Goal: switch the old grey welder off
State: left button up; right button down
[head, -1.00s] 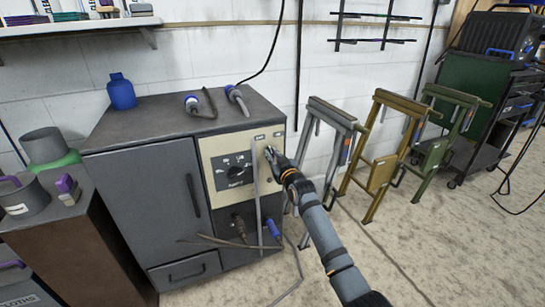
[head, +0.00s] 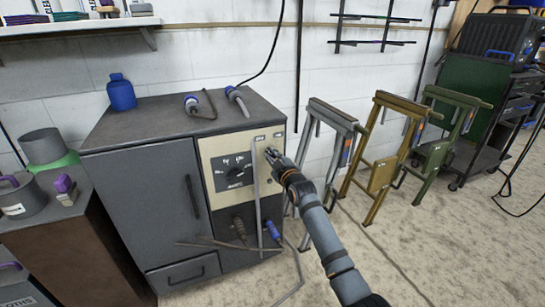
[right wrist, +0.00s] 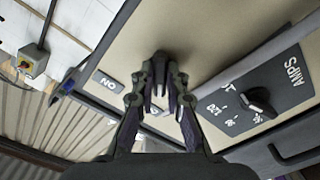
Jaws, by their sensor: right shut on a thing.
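The old grey welder is a dark grey cabinet (head: 145,180) with a cream control panel (head: 211,150) at its upper right front. The panel has a black amps dial (head: 236,170), which also shows in the right wrist view (right wrist: 260,100). My right gripper (head: 271,155) is at the panel's upper right, right of the dial. In the right wrist view its fingers (right wrist: 160,85) are closed together against the panel, beside an ON label (right wrist: 107,83). They are shut on a small part, most likely the switch, which they hide. My left gripper is not in view.
A grey strip (head: 257,185) hangs down the panel just left of my right gripper. Blue-ended plugs (head: 236,96) lie on the cabinet top near a blue bottle (head: 121,92). Folding stands (head: 381,150) stand to the right. The floor in front is mostly clear, with a thin cable.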

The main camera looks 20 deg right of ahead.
jog(key=shift+f, duration=0.15)
jog(key=c, duration=1.4)
grip_release()
jog(key=s, duration=1.2)
